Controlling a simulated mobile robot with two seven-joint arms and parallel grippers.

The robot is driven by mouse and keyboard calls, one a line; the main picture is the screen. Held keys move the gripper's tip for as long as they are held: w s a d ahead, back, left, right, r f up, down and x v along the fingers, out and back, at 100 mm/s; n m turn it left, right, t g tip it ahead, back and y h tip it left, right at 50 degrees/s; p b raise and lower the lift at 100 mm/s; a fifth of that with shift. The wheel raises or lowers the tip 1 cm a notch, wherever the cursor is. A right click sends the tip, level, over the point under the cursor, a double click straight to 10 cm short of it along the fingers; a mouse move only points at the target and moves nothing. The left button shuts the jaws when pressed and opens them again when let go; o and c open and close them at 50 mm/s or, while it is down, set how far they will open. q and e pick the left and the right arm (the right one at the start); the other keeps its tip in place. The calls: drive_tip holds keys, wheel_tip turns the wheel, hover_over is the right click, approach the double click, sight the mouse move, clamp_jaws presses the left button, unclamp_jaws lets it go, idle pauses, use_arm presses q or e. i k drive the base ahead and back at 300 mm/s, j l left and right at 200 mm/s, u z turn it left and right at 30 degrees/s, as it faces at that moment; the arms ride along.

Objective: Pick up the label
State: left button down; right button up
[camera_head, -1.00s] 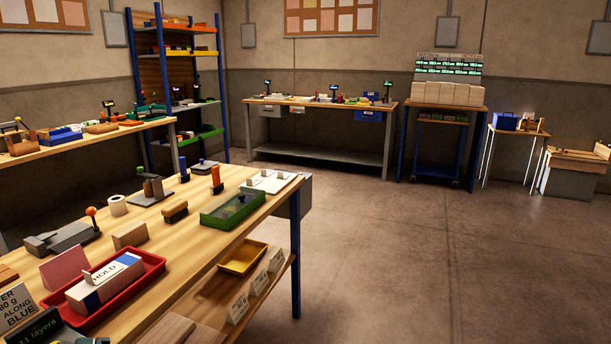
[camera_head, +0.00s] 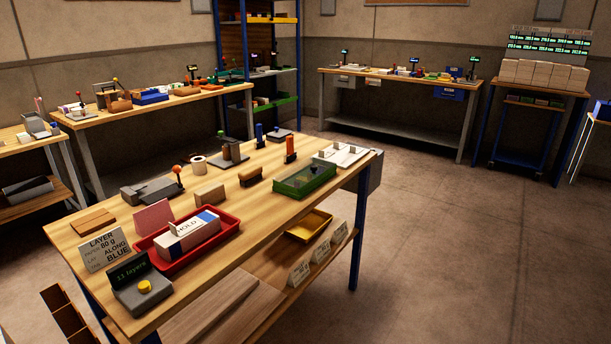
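Several things here could be the label, and I cannot tell which one is meant. A white ream with a blue band (camera_head: 203,234) lies in a red tray (camera_head: 233,233) on the near table. A printed card reading LAYER, 80 g, ALONG, BLUE (camera_head: 103,249) stands at the table's left edge. A blank pink card (camera_head: 154,216) stands behind the tray. Tented white cards (camera_head: 300,271) stand on the shelf below. Neither of my grippers is in view.
The floor to the right (camera_head: 450,260) is clear.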

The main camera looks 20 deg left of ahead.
sight(182, 229)
drive_tip(key=i+l+u, duration=0.25)
drive_tip(key=u, duration=0.15)
drive_tip(key=i+l+u, duration=0.2)
drive_tip(key=u, duration=0.25)
drive_tip(key=i+l+u, duration=0.15)
drive_tip(key=l+u, duration=0.25)
